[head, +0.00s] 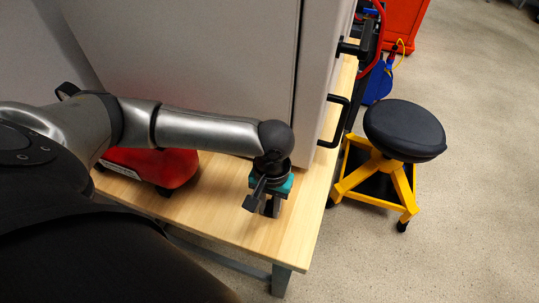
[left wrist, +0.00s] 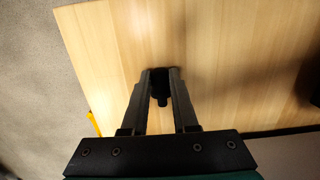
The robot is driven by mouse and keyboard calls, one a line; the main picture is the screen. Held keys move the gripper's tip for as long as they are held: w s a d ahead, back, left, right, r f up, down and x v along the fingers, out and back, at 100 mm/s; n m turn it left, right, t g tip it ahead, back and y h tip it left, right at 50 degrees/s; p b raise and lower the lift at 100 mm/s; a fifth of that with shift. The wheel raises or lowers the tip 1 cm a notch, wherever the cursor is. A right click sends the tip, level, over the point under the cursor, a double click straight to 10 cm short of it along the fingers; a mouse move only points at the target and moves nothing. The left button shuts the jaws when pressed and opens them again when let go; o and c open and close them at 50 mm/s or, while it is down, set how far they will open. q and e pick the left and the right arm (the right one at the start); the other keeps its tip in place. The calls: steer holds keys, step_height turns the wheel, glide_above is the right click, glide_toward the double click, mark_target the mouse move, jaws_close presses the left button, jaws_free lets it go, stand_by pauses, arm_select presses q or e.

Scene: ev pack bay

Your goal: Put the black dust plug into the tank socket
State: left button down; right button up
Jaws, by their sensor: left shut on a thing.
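My left gripper (head: 262,204) is over the wooden table near its front right corner, fingers pointing down. In the left wrist view its two fingers (left wrist: 161,74) are shut on a small black piece, which appears to be the black dust plug (left wrist: 160,93). The plug sits between the fingertips, with the bare table top behind it. Whether it touches the table I cannot tell. In the head view the plug cannot be made out. I cannot make out a tank socket in either view. My right gripper is not in view.
The wooden table (head: 222,218) has bare room around the gripper. A tall grey cabinet (head: 200,60) with a black handle (head: 334,122) stands behind. A red case (head: 150,168) sits at the left, partly behind my arm. A black-topped yellow stool (head: 404,130) stands right of the table.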

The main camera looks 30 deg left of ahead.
arm_select(q)
steer(key=c, duration=0.7)
jaws_free()
steer(key=shift+r, duration=0.1)
